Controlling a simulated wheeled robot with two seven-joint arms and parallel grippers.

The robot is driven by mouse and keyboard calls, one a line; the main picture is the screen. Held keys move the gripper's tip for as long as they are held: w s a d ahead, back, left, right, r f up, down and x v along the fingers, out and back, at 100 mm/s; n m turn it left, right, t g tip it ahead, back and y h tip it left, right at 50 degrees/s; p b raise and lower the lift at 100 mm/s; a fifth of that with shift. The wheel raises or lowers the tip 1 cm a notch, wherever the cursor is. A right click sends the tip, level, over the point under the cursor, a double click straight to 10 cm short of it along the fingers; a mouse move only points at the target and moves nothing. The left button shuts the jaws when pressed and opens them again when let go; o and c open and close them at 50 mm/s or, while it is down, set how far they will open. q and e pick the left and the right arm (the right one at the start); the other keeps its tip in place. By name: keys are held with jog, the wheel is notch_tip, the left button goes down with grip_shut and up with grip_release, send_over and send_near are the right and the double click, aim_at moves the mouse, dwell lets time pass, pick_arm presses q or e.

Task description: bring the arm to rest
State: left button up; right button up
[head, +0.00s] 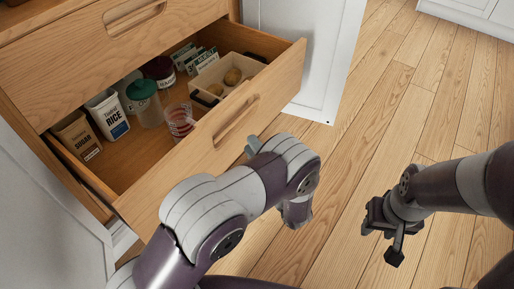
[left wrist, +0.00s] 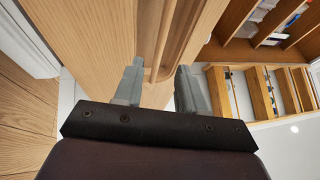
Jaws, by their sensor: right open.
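My left arm reaches in front of the open wooden drawer (head: 225,125), which has a recessed handle (head: 236,122) in its front. My left gripper is mostly hidden behind its own arm in the head view. In the left wrist view the left gripper (left wrist: 158,85) has its two grey fingers apart, with nothing visible held between them. The drawer front (left wrist: 105,45) and its handle groove lie just beyond the fingers; I cannot tell whether they touch. My right gripper (head: 384,232) is open and empty, above the wooden floor at the right.
The drawer holds a sugar box (head: 77,137), a rice box (head: 108,114), jars, a red-patterned measuring cup (head: 179,121) and a tray (head: 212,88). A closed drawer (head: 75,60) is above it. White panels (head: 305,50) stand beside it. The floor (head: 375,110) at right is clear.

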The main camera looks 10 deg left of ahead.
pick_arm(q)
jog(key=v, duration=0.2)
jog(key=shift+s+d+f, duration=0.1)
jog(key=shift+s+d, duration=0.1)
pick_arm(e)
jog(key=shift+r, duration=0.3)
